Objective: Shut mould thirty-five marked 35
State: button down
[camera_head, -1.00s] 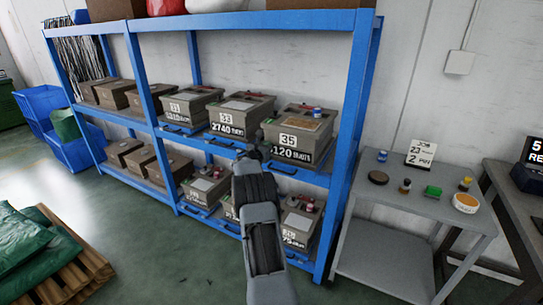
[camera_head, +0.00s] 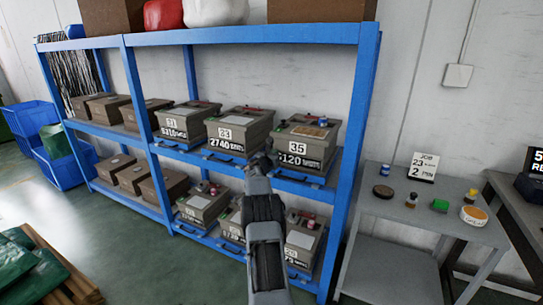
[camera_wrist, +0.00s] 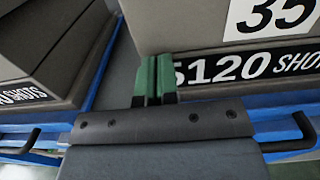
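Mould 35 (camera_head: 299,160) is a grey-brown box on the upper level of the blue rack, at its right end. It bears a "35" plate (camera_head: 299,149) and a "5120 SHOTS" label. A brownish patch and small red and blue items show on its top. In the wrist view its front (camera_wrist: 190,25) fills the upper right. I cannot tell whether it is fully shut. My gripper (camera_head: 266,153) is at the mould's front left corner. In the wrist view its green-padded fingers (camera_wrist: 155,78) are together, with nothing visible between them, in front of the mould's left edge.
Mould 33 (camera_head: 232,135) stands just left, with a narrow gap between. The blue rack's right post (camera_head: 352,150) is close on the right. A dark handle (camera_wrist: 300,130) juts out below mould 35. A grey table (camera_head: 400,212) with small containers stands further right.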

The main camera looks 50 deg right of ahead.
jog(key=shift+s+d+r, duration=0.3)
jog(key=shift+s, duration=0.05)
jog(key=w+b+v, duration=0.1)
jog(key=b+v, duration=0.4)
jog(key=v, duration=0.9)
jog(key=shift+a+f, duration=0.35)
